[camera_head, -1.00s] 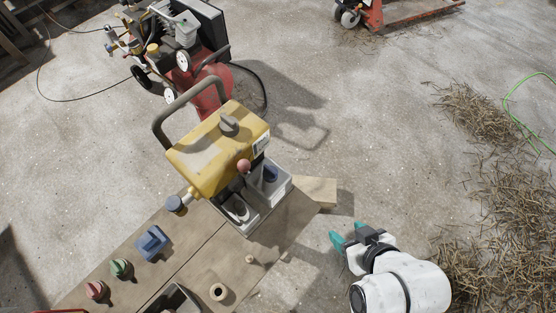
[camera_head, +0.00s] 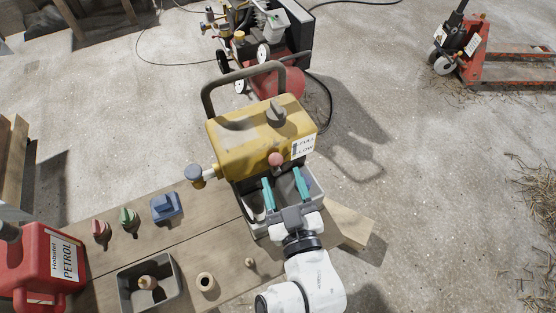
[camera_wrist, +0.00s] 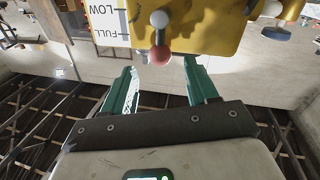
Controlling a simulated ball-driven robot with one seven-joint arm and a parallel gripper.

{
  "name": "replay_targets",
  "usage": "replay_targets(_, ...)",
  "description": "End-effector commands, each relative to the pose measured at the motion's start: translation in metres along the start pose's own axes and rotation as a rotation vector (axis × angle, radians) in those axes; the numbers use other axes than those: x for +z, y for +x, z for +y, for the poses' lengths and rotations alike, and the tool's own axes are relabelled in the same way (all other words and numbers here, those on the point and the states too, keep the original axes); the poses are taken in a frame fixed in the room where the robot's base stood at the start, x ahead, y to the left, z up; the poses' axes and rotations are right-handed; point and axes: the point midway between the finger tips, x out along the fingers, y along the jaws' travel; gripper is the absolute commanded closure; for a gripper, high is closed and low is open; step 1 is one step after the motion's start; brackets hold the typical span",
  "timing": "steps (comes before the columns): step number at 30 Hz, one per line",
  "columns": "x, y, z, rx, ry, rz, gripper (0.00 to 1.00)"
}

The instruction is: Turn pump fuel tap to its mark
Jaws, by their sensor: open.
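The yellow pump tank (camera_head: 240,145) stands at the edge of the plank bench. A short lever with a pink ball end (camera_head: 275,159) sits low on its front face, likely the fuel tap. In the wrist view the pink ball (camera_wrist: 160,59) hangs below a pale round part on the yellow face. My gripper (camera_head: 284,180) is open and empty in front of the tank. Its teal fingers (camera_wrist: 160,85) stand to either side of the ball's line, with the ball just beyond the tips. I cannot pick out a tap mark.
A grey tray (camera_head: 258,220) with compartments lies beneath my fingers. A FULL/LOW label (camera_head: 303,147) is beside the lever. The bench holds a blue block (camera_head: 166,207), a grey bin (camera_head: 135,300) and a red petrol can (camera_head: 40,270).

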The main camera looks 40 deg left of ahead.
Motion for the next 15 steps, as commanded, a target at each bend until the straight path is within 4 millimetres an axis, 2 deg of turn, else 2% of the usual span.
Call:
replay_targets(3, -0.003, 0.021, 0.002, 0.0, -0.002, -0.001, 0.42)
replay_targets(6, -0.002, 0.033, 0.001, 0.0, -0.002, -0.002, 0.42)
replay_targets(15, 0.0, 0.048, 0.0, 0.001, 0.001, -0.002, 0.42)
